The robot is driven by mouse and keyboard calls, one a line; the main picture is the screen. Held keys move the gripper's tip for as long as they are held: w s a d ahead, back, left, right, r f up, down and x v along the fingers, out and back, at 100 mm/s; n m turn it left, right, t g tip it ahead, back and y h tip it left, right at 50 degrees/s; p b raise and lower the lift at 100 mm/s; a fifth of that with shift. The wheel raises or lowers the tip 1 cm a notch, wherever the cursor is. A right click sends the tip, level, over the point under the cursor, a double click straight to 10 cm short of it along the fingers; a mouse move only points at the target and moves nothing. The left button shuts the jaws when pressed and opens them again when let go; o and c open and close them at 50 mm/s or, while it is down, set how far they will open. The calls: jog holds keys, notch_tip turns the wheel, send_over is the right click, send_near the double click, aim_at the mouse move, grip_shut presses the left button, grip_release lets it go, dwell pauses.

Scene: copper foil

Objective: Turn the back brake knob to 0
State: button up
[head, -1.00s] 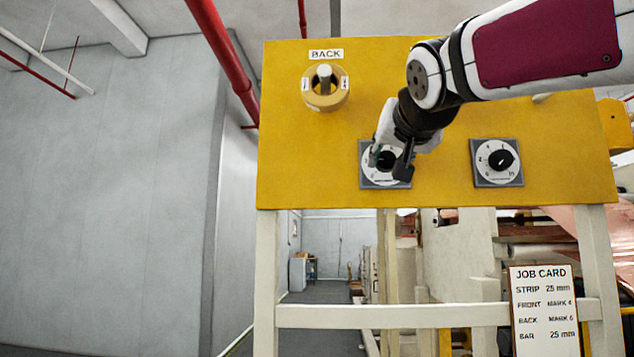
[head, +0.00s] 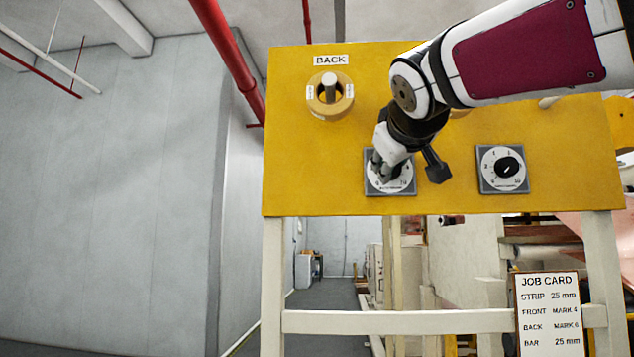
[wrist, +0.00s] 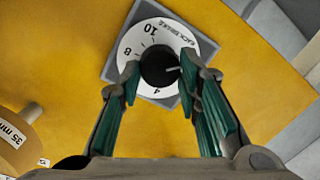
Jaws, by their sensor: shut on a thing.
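The back brake knob (wrist: 156,66) is black with a white pointer line, on a round white dial (wrist: 128,44) marked BACK BRAKE. In the wrist view the pointer line points right, toward my right finger. The marks 10, 8 and 4 are readable; the number at the pointer is hidden or unreadable. My gripper (wrist: 157,74) is shut on the knob, with a green-padded finger on each side. In the head view my gripper (head: 384,172) covers much of the same dial (head: 400,187), on the yellow panel (head: 300,170).
A second dial with a black knob (head: 508,167) sits to the right on the panel. A round tan holder (head: 330,108) with a peg is under the BACK label (head: 330,60). A job card (head: 547,312) at lower right lists FRONT MARK 4 and BACK MARK 6.

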jog(key=shift+n, duration=0.3)
dwell(0.4)
jog(key=o, duration=1.2)
jog(key=shift+c, duration=0.2)
jog(key=s+a+r, duration=0.1)
jog(key=s+a, duration=0.1)
jog(key=s, duration=0.9)
jog(key=shift+s+r, duration=0.15)
jog(key=shift+s, duration=0.25)
